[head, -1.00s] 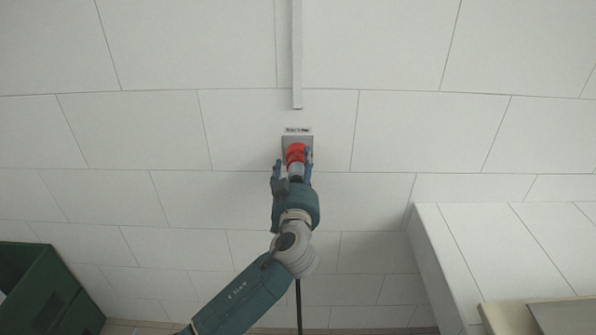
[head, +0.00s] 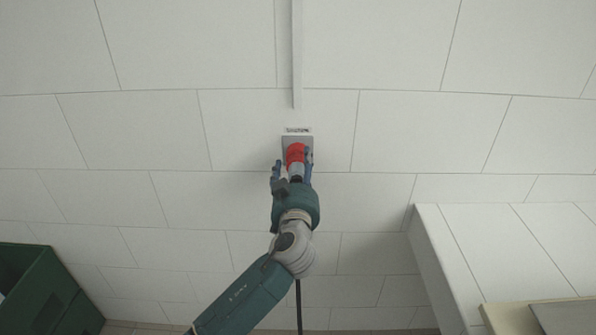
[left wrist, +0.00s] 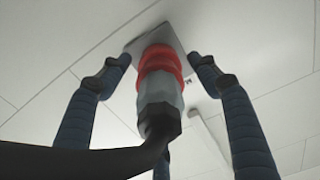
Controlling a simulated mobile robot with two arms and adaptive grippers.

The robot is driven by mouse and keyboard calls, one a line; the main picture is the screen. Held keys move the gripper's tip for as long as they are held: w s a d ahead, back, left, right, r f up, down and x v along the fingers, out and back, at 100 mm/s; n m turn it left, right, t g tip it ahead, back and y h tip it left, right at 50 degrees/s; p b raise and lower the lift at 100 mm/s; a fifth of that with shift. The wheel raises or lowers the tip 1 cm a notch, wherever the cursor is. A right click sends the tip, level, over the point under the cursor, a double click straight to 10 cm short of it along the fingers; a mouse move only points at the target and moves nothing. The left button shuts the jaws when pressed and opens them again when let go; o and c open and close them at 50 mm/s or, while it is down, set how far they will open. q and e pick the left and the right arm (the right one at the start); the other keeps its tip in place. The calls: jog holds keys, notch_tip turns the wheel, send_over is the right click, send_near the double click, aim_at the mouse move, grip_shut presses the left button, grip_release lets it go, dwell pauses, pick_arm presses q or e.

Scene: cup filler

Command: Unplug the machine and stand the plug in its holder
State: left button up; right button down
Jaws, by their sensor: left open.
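The red and grey plug (head: 296,154) sits at the grey wall socket (head: 304,141) in the middle of the tiled wall. In the left wrist view the plug (left wrist: 160,85) points up into the socket plate (left wrist: 180,33), and its black cable (left wrist: 90,160) bends away to the lower left. My left gripper (head: 292,164) is open, with its fingers on either side of the plug. In the left wrist view gaps show between the fingers and the plug. The plug's holder is not seen. My right gripper is out of view.
A vertical conduit (head: 297,60) runs down the wall above the socket. A green crate (head: 50,295) stands at the lower left. A white tiled ledge (head: 480,240) juts out at the right, with a beige board (head: 505,318) in front.

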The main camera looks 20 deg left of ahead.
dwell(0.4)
pick_arm(q)
grip_shut()
jog(key=shift+s, duration=0.15)
jog(key=shift+b+v, duration=0.45)
jog(key=shift+v, duration=2.45)
jog(key=s+f+m+h, duration=0.3)
jog(key=s+h, duration=0.2)
jog(key=s, duration=1.4)
jog(key=shift+t, duration=0.3)
